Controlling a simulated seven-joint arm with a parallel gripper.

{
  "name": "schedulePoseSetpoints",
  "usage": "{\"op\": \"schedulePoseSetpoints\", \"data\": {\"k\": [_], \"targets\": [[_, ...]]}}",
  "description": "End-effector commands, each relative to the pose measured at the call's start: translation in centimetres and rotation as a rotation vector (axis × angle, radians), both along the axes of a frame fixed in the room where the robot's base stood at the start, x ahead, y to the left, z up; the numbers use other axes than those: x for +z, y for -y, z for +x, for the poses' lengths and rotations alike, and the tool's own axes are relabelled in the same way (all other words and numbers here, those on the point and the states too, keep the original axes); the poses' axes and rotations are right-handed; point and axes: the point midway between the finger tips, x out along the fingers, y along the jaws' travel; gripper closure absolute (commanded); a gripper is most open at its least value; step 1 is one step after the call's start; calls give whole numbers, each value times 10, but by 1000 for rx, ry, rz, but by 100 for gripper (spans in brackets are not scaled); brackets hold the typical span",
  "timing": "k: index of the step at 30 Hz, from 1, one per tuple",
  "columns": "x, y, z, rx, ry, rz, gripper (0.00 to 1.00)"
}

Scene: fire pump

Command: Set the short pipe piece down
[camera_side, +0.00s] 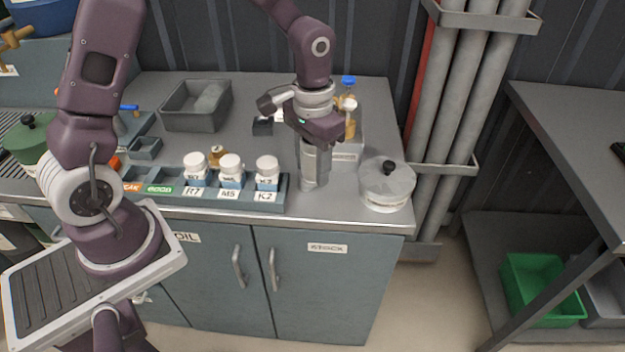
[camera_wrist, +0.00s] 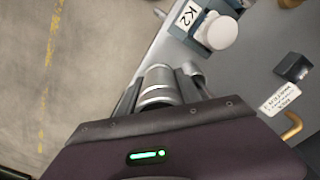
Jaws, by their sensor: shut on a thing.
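My gripper (camera_side: 315,145) points down over the front of the grey counter (camera_side: 240,215). It is shut on the short pipe piece (camera_side: 309,170), a grey metal cylinder held upright. The pipe's lower end is at or just above the counter top, between the K2 jar and the lidded pot; I cannot tell if it touches. In the wrist view the pipe piece (camera_wrist: 158,86) shows between the fingers of my gripper (camera_wrist: 160,95), close to the counter edge. The gripper body hides part of the pipe.
White-lidded jars stand in a blue-grey rack (camera_side: 215,192) left of the pipe, the K2 jar (camera_side: 267,172) nearest. A lidded pot (camera_side: 387,187) stands close on the right. Behind are a blue-capped bottle (camera_side: 349,105) and a grey tray (camera_side: 180,122). The counter's front edge is near.

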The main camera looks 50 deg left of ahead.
Motion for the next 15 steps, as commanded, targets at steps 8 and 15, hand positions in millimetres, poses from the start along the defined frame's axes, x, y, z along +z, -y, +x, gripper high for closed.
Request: {"op": "schedulePoseSetpoints", "data": {"k": [8,15], "targets": [[14,-55,0,5,5,2,100],[77,-54,0,4,7,2,100]]}}
